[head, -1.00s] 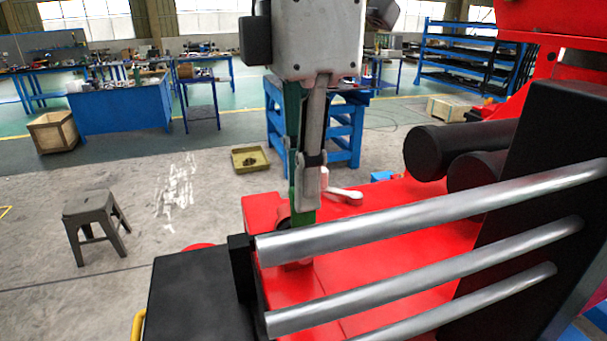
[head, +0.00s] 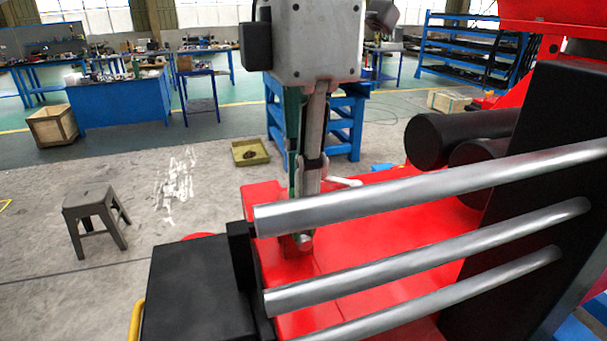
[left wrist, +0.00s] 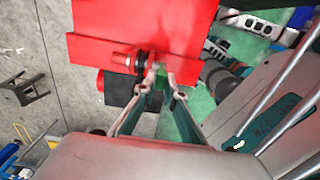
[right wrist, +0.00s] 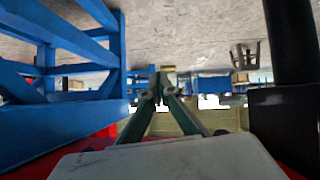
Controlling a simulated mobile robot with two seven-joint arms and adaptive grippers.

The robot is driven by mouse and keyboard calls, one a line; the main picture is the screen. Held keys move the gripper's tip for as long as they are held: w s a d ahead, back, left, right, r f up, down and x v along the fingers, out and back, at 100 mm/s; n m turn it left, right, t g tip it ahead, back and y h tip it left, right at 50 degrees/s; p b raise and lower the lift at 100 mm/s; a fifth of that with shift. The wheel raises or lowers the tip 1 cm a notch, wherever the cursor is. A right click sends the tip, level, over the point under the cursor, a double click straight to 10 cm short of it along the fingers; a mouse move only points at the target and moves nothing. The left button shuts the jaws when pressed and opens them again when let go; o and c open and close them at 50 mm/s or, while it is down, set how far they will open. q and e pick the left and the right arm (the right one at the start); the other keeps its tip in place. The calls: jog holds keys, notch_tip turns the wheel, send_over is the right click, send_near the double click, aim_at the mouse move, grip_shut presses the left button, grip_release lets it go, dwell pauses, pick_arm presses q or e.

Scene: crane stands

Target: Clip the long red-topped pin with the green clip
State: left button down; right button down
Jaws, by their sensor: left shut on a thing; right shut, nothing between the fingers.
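My left gripper (head: 304,165) points down over the red crane body (head: 345,265). Its fingertips are largely hidden behind a metal rod in the head view. In the left wrist view its fingers are shut on the green clip (left wrist: 160,71). Beside the clip, to the left, is the red-topped pin (left wrist: 124,57), with a black collar. The clip lies close to the collar; I cannot tell whether they touch. In the head view the clip is hidden. My right gripper (right wrist: 160,85) is shut and empty; it is outside the head view.
Thick metal rods (head: 420,183) cross in front of the red body. A black block (head: 195,285) lies at its left and black cylinders (head: 460,137) at its right. A blue stand (right wrist: 60,85) is left of my right gripper. A stool (head: 95,213) stands on open floor.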

pick_arm(q)
jog(key=shift+f, duration=0.7)
jog(key=c, duration=2)
grip_release()
jog(key=shift+r, duration=0.15)
notch_tip(320, 180, up, 3)
jog(key=p, duration=0.2)
jog(key=shift+f+p, duration=0.2)
jog(key=shift+p, duration=0.2)
jog(key=shift+r+p, duration=0.4)
jog(key=shift+r, duration=0.65)
jog(key=shift+r, duration=0.15)
